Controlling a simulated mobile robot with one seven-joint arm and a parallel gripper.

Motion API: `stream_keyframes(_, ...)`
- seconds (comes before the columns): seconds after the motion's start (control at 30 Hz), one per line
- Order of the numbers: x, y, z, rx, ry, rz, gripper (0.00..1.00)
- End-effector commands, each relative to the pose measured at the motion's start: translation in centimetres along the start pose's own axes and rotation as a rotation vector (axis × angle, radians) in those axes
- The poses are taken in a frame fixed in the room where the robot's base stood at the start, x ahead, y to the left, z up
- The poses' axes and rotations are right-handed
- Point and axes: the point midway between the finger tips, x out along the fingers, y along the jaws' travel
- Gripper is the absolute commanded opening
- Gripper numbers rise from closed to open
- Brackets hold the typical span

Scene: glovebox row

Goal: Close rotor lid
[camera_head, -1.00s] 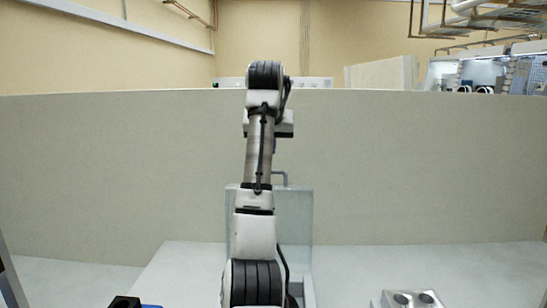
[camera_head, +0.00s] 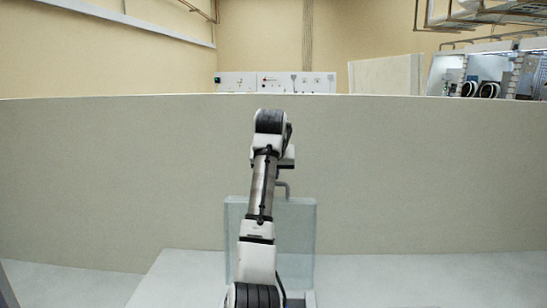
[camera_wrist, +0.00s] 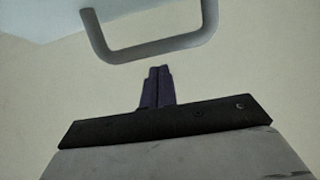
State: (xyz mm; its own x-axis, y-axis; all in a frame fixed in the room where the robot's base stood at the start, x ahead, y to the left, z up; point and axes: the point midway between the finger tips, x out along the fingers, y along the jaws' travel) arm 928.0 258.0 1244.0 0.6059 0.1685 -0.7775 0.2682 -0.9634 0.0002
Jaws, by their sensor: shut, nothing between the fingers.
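The rotor lid is a pale, see-through panel (camera_head: 300,230) standing upright in the middle of the head view, partly hidden behind my arm. A grey bent handle (camera_head: 283,185) sticks up at its top edge. In the wrist view the grey U-shaped handle (camera_wrist: 160,47) crosses the top, with a pale blue corner of the lid (camera_wrist: 45,15) at the upper left. My gripper (camera_wrist: 158,70) is shut and empty, its dark fingertips just below the handle's bar in the picture. A small gap shows between them. The fingers cannot be made out in the head view.
A pale worktop (camera_head: 430,275) spreads around the lid, with clear room on its right. A long grey partition wall (camera_head: 120,170) stands behind. Beyond it are a panel with switches (camera_head: 262,83) and glovebox equipment (camera_head: 485,80) at the far right.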

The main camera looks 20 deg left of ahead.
Motion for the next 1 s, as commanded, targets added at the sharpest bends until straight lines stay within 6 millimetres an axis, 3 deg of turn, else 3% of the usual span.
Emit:
stream_keyframes(0.4, -2.0, 0.0, 2.4, 0.0, 0.002, 0.0, 0.0)
stream_keyframes(1.0, -2.0, 0.4, 2.7, 0.002, 0.023, -0.001, 0.0)
